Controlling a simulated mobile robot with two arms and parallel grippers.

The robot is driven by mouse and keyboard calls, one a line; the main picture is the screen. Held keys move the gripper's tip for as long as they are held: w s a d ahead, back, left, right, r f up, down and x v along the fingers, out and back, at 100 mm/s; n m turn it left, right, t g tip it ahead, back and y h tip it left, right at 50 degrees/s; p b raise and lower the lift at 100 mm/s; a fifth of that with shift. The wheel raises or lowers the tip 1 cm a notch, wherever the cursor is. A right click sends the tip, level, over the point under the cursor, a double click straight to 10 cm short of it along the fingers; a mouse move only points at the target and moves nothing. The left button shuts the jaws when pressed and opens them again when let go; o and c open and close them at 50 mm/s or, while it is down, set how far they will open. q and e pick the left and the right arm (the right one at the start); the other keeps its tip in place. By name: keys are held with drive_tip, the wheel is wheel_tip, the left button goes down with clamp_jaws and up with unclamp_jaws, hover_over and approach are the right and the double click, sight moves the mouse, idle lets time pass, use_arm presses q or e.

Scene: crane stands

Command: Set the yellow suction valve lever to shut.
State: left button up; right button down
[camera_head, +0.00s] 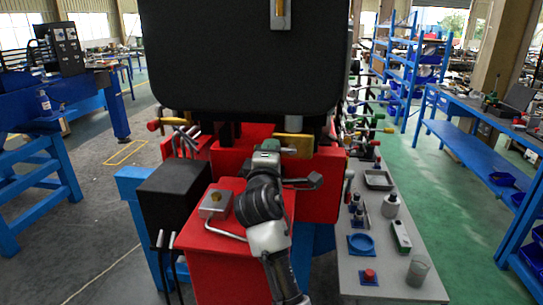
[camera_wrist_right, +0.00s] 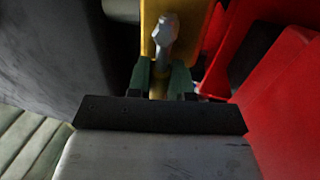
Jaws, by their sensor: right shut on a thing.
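My right gripper (camera_head: 267,150) reaches up to the front of the red machine, just under the large black body. In the right wrist view its two green fingers (camera_wrist_right: 162,78) are shut on a narrow yellow piece, which looks like the yellow lever (camera_wrist_right: 158,90). A yellow plate (camera_wrist_right: 150,14) and a grey rounded metal part lie just beyond the fingertips. In the head view a yellow part (camera_head: 296,141) shows right beside the gripper; the gripper hides the gripped spot. My left gripper is not in view.
A red cabinet (camera_head: 217,268) with a small grey box (camera_head: 216,203) on top stands below my right arm. A black box (camera_head: 174,192) is at its left. At the right, a grey table (camera_head: 384,268) holds trays, bottles and a beaker (camera_head: 417,271).

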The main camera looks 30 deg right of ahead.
idle(0.4)
drive_tip(key=c, duration=1)
unclamp_jaws()
drive_tip(key=shift+f, duration=0.1)
